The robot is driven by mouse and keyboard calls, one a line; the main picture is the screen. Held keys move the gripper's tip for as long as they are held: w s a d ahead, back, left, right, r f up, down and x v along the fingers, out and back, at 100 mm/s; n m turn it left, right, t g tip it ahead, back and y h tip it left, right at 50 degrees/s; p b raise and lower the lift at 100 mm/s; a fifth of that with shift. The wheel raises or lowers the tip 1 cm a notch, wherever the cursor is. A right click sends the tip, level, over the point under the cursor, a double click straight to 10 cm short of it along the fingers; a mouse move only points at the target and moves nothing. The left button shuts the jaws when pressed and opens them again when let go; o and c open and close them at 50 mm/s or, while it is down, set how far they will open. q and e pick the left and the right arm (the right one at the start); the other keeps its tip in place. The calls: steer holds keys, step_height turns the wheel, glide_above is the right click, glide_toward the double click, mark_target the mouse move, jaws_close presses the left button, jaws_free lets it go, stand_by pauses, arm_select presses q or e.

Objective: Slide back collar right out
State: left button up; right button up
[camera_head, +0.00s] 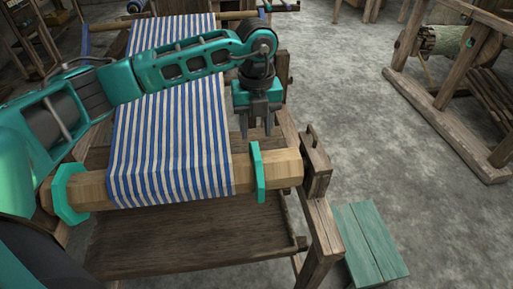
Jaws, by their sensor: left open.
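A wooden beam (278,169) crosses the near end of the loom, wrapped in blue-and-white striped cloth (172,150). A thin teal collar (257,172) stands around the beam, just right of the cloth edge with a short strip of bare wood between. A second, wider teal collar (69,194) sits near the beam's left end. My left gripper (257,131) points down above and behind the right collar, fingers apart and empty. It looks clear of the collar, though the exact gap cannot be told. My right gripper is not in view.
A wooden post (317,165) of the loom frame stands by the beam's right end. A teal bench (370,244) stands on the floor at lower right. Another wooden frame (447,105) is at far right. The grey floor between them is clear.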

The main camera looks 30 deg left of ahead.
mark_target(257, 152)
arm_select(q)
step_height(257, 152, down, 7)
steer(key=shift+f, duration=0.15)
steer(key=shift+c, duration=0.4)
jaws_close()
stand_by(0.4)
